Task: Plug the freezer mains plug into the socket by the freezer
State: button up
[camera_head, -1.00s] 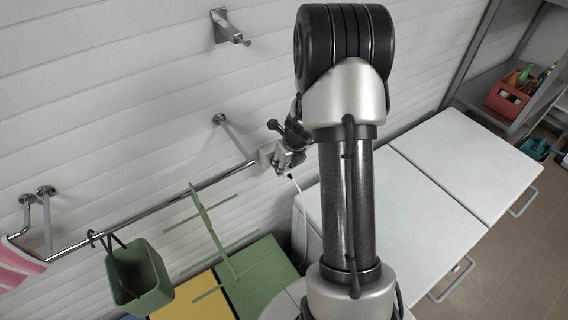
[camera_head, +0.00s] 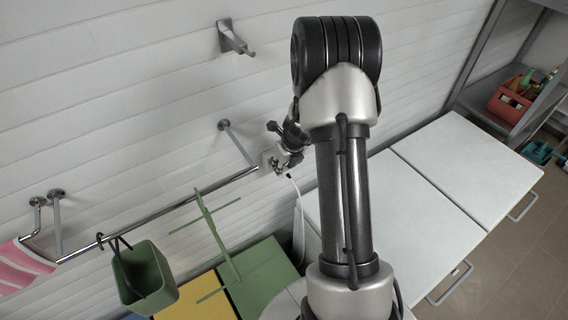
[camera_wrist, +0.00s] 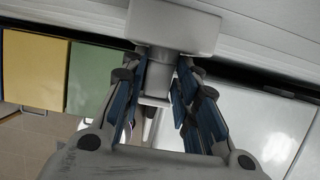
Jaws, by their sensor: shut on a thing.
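My gripper (camera_wrist: 161,68) is shut on the pale grey mains plug (camera_wrist: 158,80), with a blue-padded finger on each side of it. The plug's far end meets the face of the white socket box (camera_wrist: 172,26) on the wall. I cannot tell how deep its pins sit. In the head view my gripper (camera_head: 284,164) is right at the socket (camera_head: 267,157), and the plug is mostly hidden there by the fingers. The white cable (camera_head: 300,210) hangs from near the gripper, down beside the white cabinets.
A metal rail (camera_head: 165,208) ends just left of the socket, with a green bin (camera_head: 143,280) hanging from it. A green rack (camera_head: 222,243) stands below the rail. White-topped cabinets (camera_head: 465,165) fill the right. A wall hook (camera_head: 234,38) is above.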

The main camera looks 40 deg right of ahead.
jog(key=shift+w+r+p, duration=0.1)
jog(key=shift+w+p, duration=0.15)
jog(key=shift+p, duration=0.05)
jog(key=o, duration=1.1)
jog(key=shift+w+d, duration=0.1)
jog(key=shift+o, duration=0.2)
jog(key=v, duration=1.2)
jog(key=shift+s, duration=0.25)
jog(key=shift+c, duration=0.2)
